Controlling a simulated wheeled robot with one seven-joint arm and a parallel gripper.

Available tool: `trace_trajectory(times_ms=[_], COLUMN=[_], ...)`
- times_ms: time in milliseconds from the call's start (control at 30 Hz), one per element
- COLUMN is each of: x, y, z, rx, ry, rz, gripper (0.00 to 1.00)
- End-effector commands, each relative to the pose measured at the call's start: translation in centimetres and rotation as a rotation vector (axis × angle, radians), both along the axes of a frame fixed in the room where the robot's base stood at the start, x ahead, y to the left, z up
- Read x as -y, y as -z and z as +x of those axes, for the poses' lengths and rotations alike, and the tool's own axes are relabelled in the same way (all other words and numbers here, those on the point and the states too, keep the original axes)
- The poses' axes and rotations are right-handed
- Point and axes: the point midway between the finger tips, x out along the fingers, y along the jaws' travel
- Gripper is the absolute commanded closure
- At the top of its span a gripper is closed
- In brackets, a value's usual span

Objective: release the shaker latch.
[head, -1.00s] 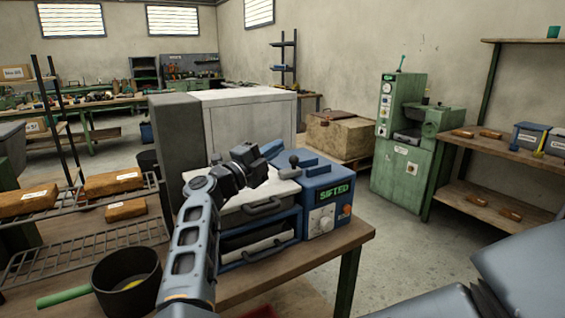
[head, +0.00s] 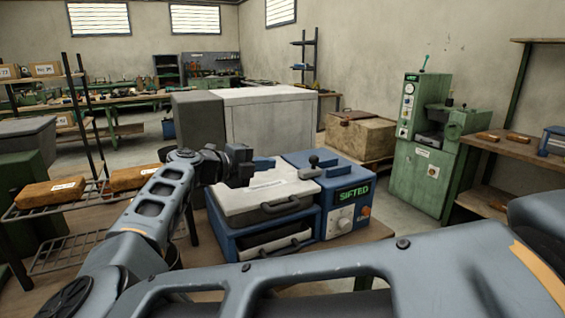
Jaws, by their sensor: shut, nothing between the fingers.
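The shaker (head: 335,185) is a blue machine on the bench, with a lit green "SIFTED" sign, a white dial and a red button. A pale lid with a dark handle (head: 262,196) covers the sieve box, left of the sign. A second handle shows on the box front below. My gripper (head: 243,163) is over the back left of the lid, left of the lever and apart from it. It is shut and empty; its fingertips are hard to make out.
A large grey and white cabinet (head: 268,118) stands behind the shaker. A wire rack with brown packets (head: 52,192) is at left. A green machine (head: 424,165) and a wooden shelf are at right.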

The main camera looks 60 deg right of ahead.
Motion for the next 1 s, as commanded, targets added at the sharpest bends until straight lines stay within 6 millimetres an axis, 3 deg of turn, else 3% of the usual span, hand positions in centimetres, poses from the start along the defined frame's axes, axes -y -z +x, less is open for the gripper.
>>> trace_trajectory(times_ms=[600, 800, 1000], x=[10.2, 11.7, 12.0], y=[1.9, 2.3, 2.5], z=[-3.8, -4.4, -4.4], rx=[-0.002, -0.001, 0.0], ry=[0.001, 0.0, -0.001], rz=[0.001, -0.001, -0.001], gripper=[1.0, 1.0, 1.0])
